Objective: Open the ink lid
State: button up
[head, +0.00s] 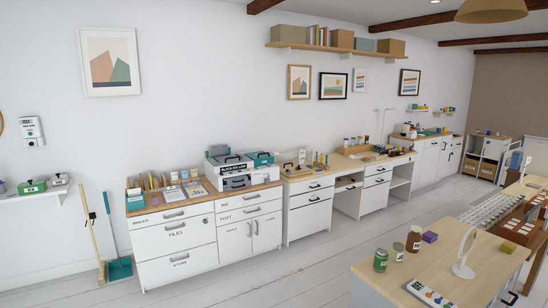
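No lid that I can read as the ink lid stands out; labels are too small at this distance. A white boxy machine (229,170) with dark handles stands on the wood-topped left cabinet against the back wall. A teal box (260,158) with a dark handle sits at its right end. A green-fronted case (32,187) and a pale case (60,179) sit on the small shelf at the far left. I cannot tell whether any of these has the ink lid. My gripper is not in view.
White drawer cabinets (177,238) line the back wall, with a desk (345,205) further right. A broom (93,235) and a teal dustpan (119,268) lean at the left. A wooden table (395,275) with jars stands at front right. The pale floor (270,275) between is clear.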

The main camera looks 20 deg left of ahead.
aim_at(259, 159)
jog(key=i+j+u, duration=0.25)
jog(key=j+u, duration=0.15)
jog(key=j, duration=0.25)
jog(key=i+j+u, duration=0.35)
jog(key=j, duration=0.25)
jog(key=i+j+u, duration=0.75)
jog(key=i+z, duration=0.2)
jog(key=i, duration=0.25)
jog(key=i+j+z, duration=0.2)
jog(key=i, duration=0.25)
jog(key=i+j+z, duration=0.15)
jog(key=i, duration=0.3)
jog(key=i+j+z, duration=0.2)
jog(key=i+j, duration=0.1)
jog(key=i, duration=0.1)
